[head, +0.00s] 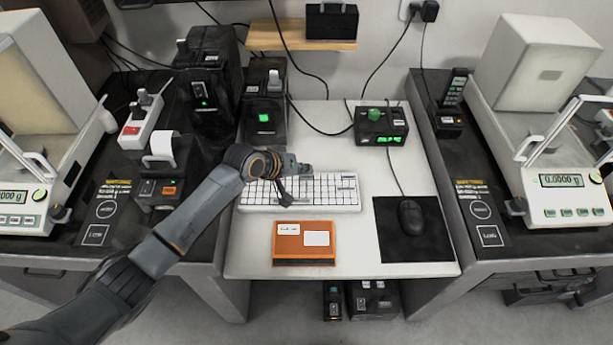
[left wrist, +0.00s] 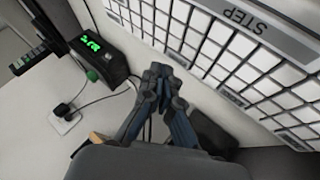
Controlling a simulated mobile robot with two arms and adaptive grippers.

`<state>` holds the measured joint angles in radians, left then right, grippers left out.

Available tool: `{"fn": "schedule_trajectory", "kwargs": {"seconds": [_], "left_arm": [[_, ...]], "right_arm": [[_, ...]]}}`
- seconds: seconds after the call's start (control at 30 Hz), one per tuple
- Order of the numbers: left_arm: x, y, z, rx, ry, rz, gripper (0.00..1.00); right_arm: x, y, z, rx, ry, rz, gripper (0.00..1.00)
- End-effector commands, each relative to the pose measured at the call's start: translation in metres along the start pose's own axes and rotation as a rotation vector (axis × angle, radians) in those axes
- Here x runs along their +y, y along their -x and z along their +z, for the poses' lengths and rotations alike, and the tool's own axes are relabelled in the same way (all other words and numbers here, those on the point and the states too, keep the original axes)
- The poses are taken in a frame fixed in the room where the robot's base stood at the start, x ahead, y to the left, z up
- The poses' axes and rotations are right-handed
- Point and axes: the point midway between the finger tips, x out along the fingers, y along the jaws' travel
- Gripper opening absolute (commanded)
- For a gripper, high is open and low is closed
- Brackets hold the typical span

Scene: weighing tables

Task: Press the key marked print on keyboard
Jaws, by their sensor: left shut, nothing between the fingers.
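The white keyboard (head: 330,192) lies on the white middle table. In the left wrist view the keyboard (left wrist: 240,60) shows slanted across the upper right, with a grey strip lettered "STEP". No key marked print can be read in either view. My left gripper (head: 284,197) hangs over the left part of the keyboard and covers some keys. In the left wrist view the fingers of my left gripper (left wrist: 165,74) are together with nothing between them. I cannot tell whether the tips touch a key. My right gripper is in neither view.
An orange box (head: 304,256) with labels lies in front of the keyboard. A mouse (head: 410,216) on a black pad (head: 436,250) is to the right. A black device with green lights (head: 381,127) stands behind. Balances (head: 561,196) stand on dark side tables.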

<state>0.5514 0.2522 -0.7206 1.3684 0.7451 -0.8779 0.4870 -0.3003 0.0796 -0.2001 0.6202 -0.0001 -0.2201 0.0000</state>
Motion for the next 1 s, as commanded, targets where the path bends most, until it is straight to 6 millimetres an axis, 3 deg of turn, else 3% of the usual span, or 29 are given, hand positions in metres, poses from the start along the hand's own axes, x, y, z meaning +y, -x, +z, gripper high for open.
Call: {"fn": "schedule_trajectory", "kwargs": {"seconds": [1.0], "left_arm": [[-0.0038,-0.0059,0.0042,0.0,0.0,0.001,0.0]], "right_arm": [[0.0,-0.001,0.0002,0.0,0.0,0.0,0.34]]}}
